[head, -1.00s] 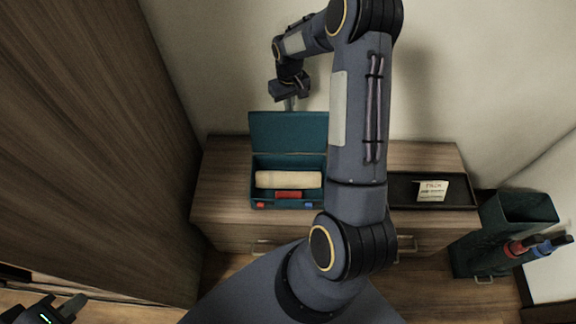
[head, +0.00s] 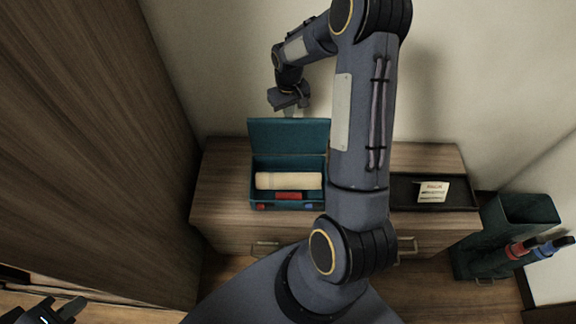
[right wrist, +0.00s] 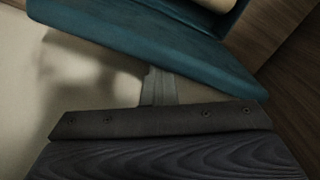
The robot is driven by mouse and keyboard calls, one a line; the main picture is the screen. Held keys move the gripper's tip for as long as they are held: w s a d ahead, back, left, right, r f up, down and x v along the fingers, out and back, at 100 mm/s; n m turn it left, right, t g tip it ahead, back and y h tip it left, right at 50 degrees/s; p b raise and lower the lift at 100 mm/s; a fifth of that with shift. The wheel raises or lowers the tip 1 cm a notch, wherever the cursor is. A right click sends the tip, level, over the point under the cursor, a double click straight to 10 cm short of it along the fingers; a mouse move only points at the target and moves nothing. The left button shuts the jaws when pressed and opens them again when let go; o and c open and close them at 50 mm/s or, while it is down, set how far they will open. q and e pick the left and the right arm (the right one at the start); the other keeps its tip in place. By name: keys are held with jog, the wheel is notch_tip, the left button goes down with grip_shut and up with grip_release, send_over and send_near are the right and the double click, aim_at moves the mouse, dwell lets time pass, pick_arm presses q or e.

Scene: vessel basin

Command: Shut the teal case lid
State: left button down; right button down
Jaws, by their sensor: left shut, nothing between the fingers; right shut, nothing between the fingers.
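The teal case (head: 254,190) stands on the wooden cabinet with its lid (head: 288,134) raised at the back. A cream roll (head: 288,181) and a red item (head: 288,196) lie inside. My right gripper (head: 290,112) is shut and empty, behind the lid near its top edge. In the right wrist view the shut fingers (right wrist: 159,88) are close to the back of the lid (right wrist: 150,45); I cannot tell if they touch it. My left gripper (head: 76,304) is at the bottom left, far from the case, shut and partly out of frame.
My right arm crosses in front of the cabinet top (head: 222,180) and hides its middle. A dark tray (head: 460,196) with a labelled card (head: 433,191) is right of it. A dark green bin (head: 490,245) stands at the far right. A tall wood panel (head: 100,130) rises at the left.

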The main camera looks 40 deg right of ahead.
aim_at(290, 121)
jog(key=shift+s+a+f, duration=0.2)
jog(key=shift+s+a, duration=0.25)
jog(key=shift+s, duration=0.2)
jog(key=shift+s+a+f, duration=0.2)
jog(key=shift+s+a, duration=0.2)
jog(key=shift+s, duration=0.2)
jog(key=shift+w, duration=0.1)
jog(key=shift+r, duration=0.1)
jog(key=shift+w+r+p, duration=0.1)
jog(key=shift+r+p, duration=2.65)
jog(key=shift+r, duration=1.35)
